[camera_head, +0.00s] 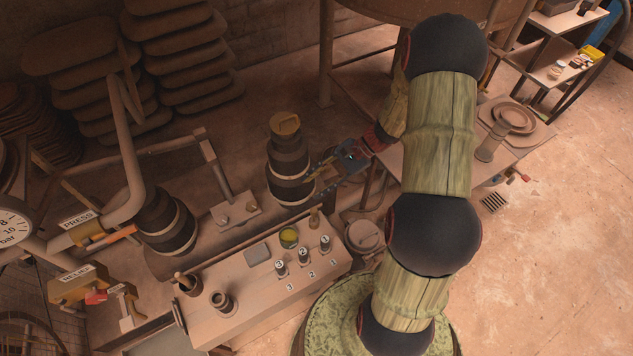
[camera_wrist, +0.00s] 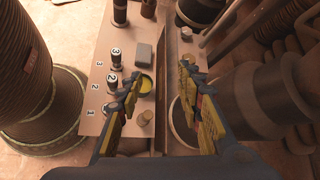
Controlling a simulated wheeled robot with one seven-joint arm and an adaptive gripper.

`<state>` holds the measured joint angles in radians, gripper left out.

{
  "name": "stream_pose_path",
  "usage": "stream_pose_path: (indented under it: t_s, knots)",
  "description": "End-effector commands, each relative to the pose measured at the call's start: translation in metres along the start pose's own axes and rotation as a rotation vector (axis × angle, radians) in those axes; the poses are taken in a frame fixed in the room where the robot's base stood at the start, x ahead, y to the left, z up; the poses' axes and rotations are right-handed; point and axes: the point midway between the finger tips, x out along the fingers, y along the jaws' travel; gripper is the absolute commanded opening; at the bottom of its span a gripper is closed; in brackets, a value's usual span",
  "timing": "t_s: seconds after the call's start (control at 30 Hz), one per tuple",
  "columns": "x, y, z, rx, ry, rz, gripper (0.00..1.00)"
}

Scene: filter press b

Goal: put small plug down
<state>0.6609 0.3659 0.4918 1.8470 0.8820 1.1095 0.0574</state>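A small tan plug (camera_head: 314,217) stands upright near the back edge of the bench top (camera_head: 240,318), beside the yellow-green cup (camera_head: 289,237). What looks like the same plug (camera_wrist: 145,118) shows in the wrist view, low and just left of the middle, partly beside my left finger. My gripper (camera_head: 316,172) is above and behind the bench edge, near the dark stacked cylinder (camera_head: 288,165). In the wrist view my gripper (camera_wrist: 160,82) has its two yellow-padded fingers spread apart.
A pipe frame (camera_head: 130,150) rises at the left. A bucket (camera_head: 364,236) stands right of the bench.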

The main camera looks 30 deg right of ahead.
Motion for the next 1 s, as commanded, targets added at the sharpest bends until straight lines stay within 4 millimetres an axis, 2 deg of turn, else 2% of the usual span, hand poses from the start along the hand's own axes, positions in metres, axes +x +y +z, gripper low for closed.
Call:
stream_pose_path:
  t_s: [0.03, 0.2, 0.5, 0.8, 1.0]
  knots:
    - [-0.008, -0.006, 0.025, -0.086, 0.037, 0.042, 0.36]
    - [-0.03, -0.009, 0.095, -0.346, 0.153, 0.177, 0.36]
    - [-0.07, 0.011, 0.201, -0.806, 0.38, 0.366, 0.36]
    - [-0.112, 0.046, 0.279, -1.248, 0.638, 0.475, 0.36]
    - [-0.133, 0.065, 0.305, -1.447, 0.773, 0.499, 0.36]
